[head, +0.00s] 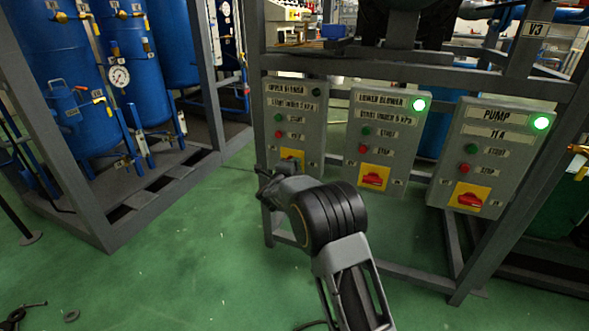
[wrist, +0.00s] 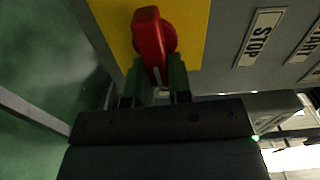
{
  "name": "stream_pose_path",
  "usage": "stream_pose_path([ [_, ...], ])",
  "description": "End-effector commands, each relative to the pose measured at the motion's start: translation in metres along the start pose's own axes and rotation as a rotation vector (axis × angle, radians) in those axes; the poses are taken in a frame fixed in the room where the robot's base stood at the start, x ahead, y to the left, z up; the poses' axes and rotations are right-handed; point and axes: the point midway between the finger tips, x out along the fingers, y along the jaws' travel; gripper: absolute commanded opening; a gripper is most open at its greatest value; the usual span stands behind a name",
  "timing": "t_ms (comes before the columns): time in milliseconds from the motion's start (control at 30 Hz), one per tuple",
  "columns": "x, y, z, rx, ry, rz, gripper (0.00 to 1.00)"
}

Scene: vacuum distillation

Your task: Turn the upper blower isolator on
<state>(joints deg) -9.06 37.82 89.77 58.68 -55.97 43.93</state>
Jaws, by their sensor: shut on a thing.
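The upper blower panel (head: 311,120) is the leftmost of three grey boxes in the head view. Its lamp (head: 316,92) is dark. Its yellow isolator plate (head: 292,155) is partly hidden behind my arm. In the wrist view the red isolator knob (wrist: 150,35) stands on the yellow plate (wrist: 190,25), its handle running roughly up and down the picture, with a white mark at its lower end. My gripper (wrist: 158,78) is shut on this knob, with a finger on either side of the handle. In the head view the fingertips cannot be made out clearly.
The lower blower panel (head: 390,140) and pump panel (head: 492,150) stand to the right, both with green lamps lit and red isolator knobs. A grey frame (head: 262,60) carries the panels. Blue tanks (head: 118,75) stand at left. Green floor (head: 180,260) is open in front.

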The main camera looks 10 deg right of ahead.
Motion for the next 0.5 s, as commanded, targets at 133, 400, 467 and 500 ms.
stream_pose_path([
  [133,-0.0002,0.0010,0.0008,0.044,-0.002,-0.001,0.00],
  [400,-0.0002,0.0011,0.0009,0.077,-0.002,0.000,0.00],
  [467,-0.0002,0.0012,0.0009,0.078,-0.002,0.000,0.00],
  [500,-0.0002,0.0011,0.0009,0.079,-0.002,0.000,0.00],
])
